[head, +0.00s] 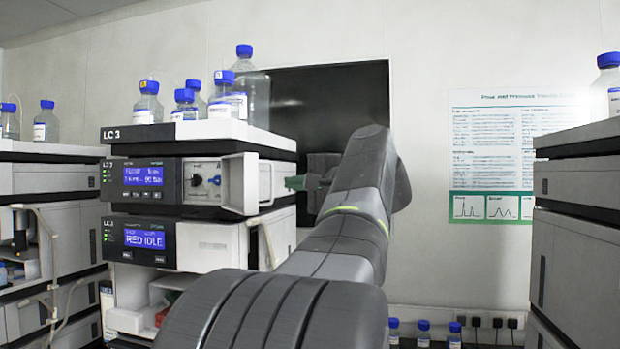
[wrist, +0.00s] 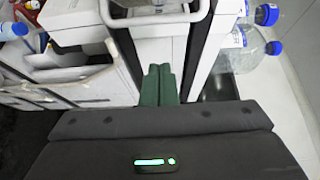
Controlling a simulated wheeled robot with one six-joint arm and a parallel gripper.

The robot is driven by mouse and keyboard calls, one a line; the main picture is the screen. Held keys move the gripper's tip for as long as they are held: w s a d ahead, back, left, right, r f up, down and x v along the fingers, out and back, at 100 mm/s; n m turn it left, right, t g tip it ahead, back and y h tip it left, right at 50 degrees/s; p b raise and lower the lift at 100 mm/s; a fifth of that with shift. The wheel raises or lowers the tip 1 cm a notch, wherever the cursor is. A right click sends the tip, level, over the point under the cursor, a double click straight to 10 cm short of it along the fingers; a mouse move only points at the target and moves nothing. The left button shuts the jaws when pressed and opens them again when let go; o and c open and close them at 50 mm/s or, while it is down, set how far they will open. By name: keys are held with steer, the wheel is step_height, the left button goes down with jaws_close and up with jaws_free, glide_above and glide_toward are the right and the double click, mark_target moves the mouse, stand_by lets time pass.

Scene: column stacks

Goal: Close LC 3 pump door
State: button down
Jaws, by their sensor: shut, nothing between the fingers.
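The LC 3 stack (head: 112,133) stands left of centre in the head view. Its upper module (head: 143,178) has a blue display, and a bay with a round fitting (head: 196,180) shows beside it. A pale door (head: 251,184) stands open at the right of that bay, swung out from the front. My gripper (head: 294,183) has green fingers, shut and empty, just right of the door. The fingers (wrist: 158,85) point at a pale rounded frame (wrist: 155,18) in the wrist view, probably the door; I cannot tell whether they touch it.
Blue-capped bottles (head: 186,100) stand on top of the stack, and some show at right in the wrist view (wrist: 255,45). The lower module (head: 145,238) sits beneath. Another stack (head: 585,210) stands at far right. A dark screen (head: 330,105) hangs behind my arm.

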steer(key=s+a, duration=0.2)
steer(key=s, duration=0.1)
steer(key=shift+p, duration=0.3)
steer(key=shift+s, duration=0.15)
